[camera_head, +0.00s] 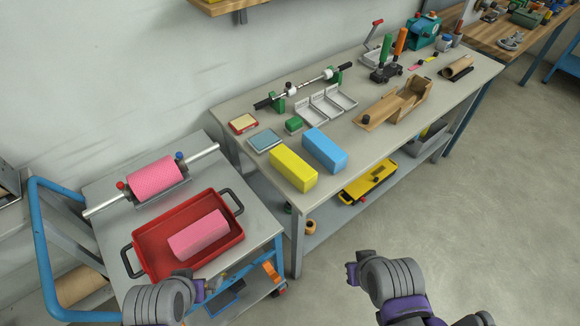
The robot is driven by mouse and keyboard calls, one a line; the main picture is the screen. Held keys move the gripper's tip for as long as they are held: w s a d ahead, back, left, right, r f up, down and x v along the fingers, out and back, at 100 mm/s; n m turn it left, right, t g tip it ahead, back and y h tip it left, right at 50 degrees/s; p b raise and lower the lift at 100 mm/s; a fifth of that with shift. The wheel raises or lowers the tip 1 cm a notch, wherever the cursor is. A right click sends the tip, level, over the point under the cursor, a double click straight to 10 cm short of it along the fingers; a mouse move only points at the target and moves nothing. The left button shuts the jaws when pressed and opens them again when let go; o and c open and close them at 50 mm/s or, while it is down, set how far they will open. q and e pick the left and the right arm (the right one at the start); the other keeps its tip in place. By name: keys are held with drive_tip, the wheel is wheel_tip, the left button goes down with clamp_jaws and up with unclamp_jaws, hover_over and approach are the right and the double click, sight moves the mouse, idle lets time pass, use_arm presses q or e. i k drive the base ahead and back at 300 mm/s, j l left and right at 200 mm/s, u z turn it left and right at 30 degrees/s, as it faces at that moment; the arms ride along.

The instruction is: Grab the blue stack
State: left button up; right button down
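The blue stack (324,150) is a light blue block lying on the grey workbench (350,185), just right of a similar yellow block (293,168). My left gripper (208,288) is low in the picture, in front of the small cart and far from the blue stack. My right gripper (352,270) is in front of the bench, below the blue stack in the picture and apart from it. I cannot make out the fingers of either gripper well enough to tell open from shut. Nothing is seen in either gripper.
A cart (108,190) at left holds a red tray (140,245) with a pink roll (200,234), and another pink roll (155,178) on a bar. The floor at right is clear.

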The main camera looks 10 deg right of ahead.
sight(331, 157)
drive_tip(key=l+u, duration=0.5)
drive_tip(key=l, duration=0.3)
drive_tip(key=l+u, duration=0.5)
drive_tip(key=l, duration=0.3)
drive_tip(key=k, duration=0.05)
